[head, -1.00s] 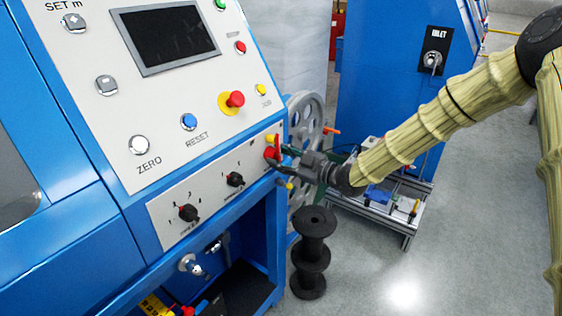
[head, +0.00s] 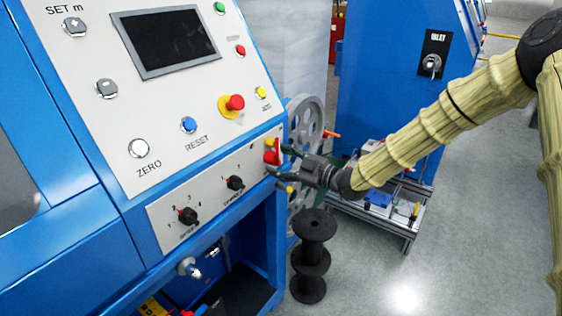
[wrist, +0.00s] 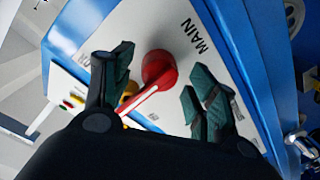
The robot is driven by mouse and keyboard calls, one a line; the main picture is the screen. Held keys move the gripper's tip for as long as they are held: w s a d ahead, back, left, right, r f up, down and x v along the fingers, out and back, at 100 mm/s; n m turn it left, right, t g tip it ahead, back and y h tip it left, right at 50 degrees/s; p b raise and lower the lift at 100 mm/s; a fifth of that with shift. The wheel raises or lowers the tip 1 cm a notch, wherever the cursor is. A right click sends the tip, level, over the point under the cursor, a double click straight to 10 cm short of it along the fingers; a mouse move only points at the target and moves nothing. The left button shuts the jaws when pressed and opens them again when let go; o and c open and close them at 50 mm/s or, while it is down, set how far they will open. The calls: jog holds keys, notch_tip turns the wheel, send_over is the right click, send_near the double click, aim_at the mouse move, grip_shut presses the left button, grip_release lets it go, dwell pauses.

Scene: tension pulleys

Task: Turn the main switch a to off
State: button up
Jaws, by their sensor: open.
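The main switch is a red rotary handle on a yellow base (head: 270,143), at the right end of the lower white panel on the blue machine. In the wrist view the red handle (wrist: 158,72) shows close up beside the word MAIN, its lever slanting down to the left. My gripper (head: 277,160) is in front of the switch, coming from the right. In the wrist view its two green-padded fingers (wrist: 160,92) stand open on either side of the handle. I see no clear contact. The lower part of the lever is partly hidden by my gripper.
Two black selector knobs (head: 235,183) sit left of the switch on the same panel. A red emergency button (head: 235,102) is above. A grey pulley wheel (head: 305,122) and a black spool (head: 316,226) stand right of the machine. Open floor lies at the lower right.

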jog(key=v, duration=1.1)
jog(key=shift+s+d, duration=0.25)
jog(key=shift+d, duration=0.1)
jog(key=shift+c, duration=0.3)
